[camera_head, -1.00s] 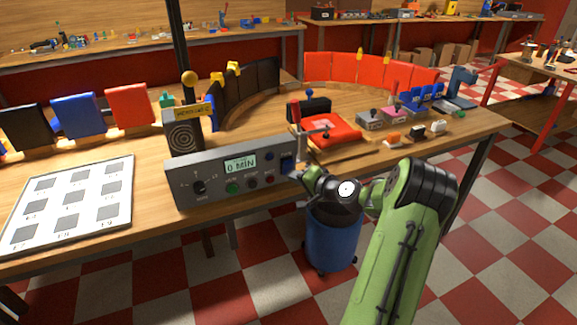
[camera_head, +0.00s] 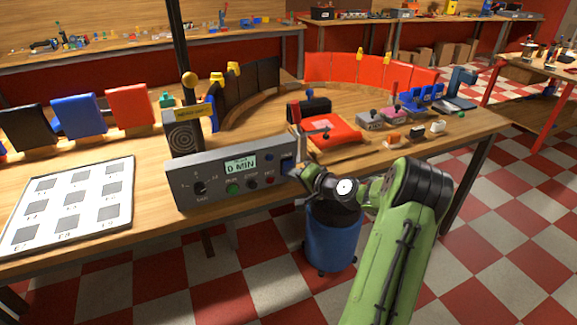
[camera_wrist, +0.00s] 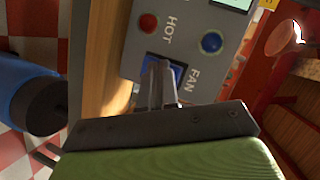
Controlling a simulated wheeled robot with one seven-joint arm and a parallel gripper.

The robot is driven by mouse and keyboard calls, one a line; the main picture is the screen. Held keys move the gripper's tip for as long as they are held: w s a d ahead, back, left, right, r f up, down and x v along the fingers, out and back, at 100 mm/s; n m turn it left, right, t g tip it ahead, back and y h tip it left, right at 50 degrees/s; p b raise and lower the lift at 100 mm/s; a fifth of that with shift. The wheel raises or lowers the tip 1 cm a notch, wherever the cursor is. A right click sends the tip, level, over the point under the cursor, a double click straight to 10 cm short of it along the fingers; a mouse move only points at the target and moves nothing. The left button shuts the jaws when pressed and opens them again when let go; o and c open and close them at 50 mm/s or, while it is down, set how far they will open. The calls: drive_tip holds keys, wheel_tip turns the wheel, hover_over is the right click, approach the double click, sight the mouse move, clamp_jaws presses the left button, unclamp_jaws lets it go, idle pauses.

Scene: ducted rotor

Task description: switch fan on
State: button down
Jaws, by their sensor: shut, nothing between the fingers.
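The grey control box (camera_head: 217,190) stands at the front edge of the wooden workbench, with a small display reading "0 MIN". The blue fan switch (camera_wrist: 179,73) sits in a dark frame beside the "FAN" label in the wrist view. In the head view the switch (camera_head: 287,162) is at the box's right end. My gripper (camera_wrist: 162,66) is shut and empty, its fingertips in front of the switch and covering part of it. I cannot tell whether they touch it. In the head view my gripper (camera_head: 296,173) is at the box's right end.
A red button (camera_wrist: 148,23) and a blue button (camera_wrist: 211,42) are close to the switch. A red block-like item (camera_head: 335,131) lies on the bench right of the box. A blue bin (camera_head: 332,240) stands on the floor below my wrist.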

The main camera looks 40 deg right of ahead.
drive_tip(key=shift+w+d+r, duration=0.15)
drive_tip(key=shift+w+r, duration=0.05)
drive_tip(key=shift+w, duration=0.2)
idle(0.6)
drive_tip(key=shift+s+a+f+b, duration=0.15)
drive_tip(key=shift+s+f+b, duration=0.05)
drive_tip(key=shift+s, duration=0.2)
drive_tip(key=shift+s+a+f+b, duration=0.1)
drive_tip(key=shift+s+f+b, duration=0.1)
drive_tip(key=shift+s, duration=0.2)
drive_tip(key=s+b, duration=0.1)
drive_tip(key=s+a+f+b, duration=0.1)
drive_tip(key=s, duration=0.1)
drive_tip(key=s+f+b, duration=0.1)
drive_tip(key=shift+s+a, duration=0.15)
idle(0.6)
